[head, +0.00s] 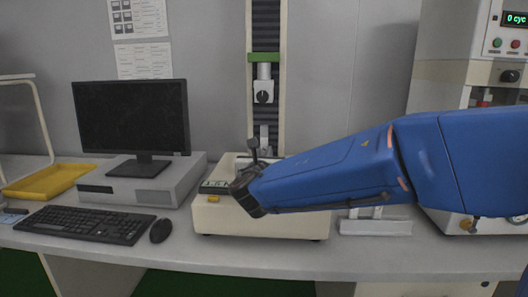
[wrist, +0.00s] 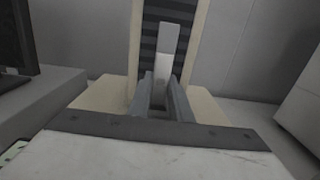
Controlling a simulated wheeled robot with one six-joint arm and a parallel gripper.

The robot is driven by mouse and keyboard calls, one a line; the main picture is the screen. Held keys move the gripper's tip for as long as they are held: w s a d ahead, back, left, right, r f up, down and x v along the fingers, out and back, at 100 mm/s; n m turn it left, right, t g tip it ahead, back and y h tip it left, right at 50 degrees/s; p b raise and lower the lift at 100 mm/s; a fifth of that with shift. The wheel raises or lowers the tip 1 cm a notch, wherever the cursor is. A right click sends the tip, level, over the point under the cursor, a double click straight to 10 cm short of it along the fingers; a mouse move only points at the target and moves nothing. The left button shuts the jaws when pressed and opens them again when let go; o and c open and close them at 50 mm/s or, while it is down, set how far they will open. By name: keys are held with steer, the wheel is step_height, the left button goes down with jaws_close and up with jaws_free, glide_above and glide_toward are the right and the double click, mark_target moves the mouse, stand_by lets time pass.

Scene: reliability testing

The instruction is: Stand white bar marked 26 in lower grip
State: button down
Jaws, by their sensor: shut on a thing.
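In the wrist view, my gripper (wrist: 163,95) is shut on a pale upright bar (wrist: 168,45), which stands up between the grey fingers. No number can be read on it. The tester's dark ribbed column rises behind the bar. In the head view, my blue arm reaches in from the right to the tester base (head: 262,222), and my fingertips cannot be made out. The upper grip (head: 263,93) hangs from a green crosshead. A small grey part low on the column (head: 264,138) may be the lower grip, partly hidden. I cannot tell whether the bar touches it.
A monitor (head: 131,117) stands on a grey box left of the tester. A keyboard (head: 85,223), a mouse (head: 161,231) and a yellow tray (head: 47,181) lie on the left. A pale rack (head: 376,226) and a tall machine (head: 475,70) stand to the right.

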steer(key=c, duration=1.5)
jaws_free()
steer(key=shift+c, duration=0.2)
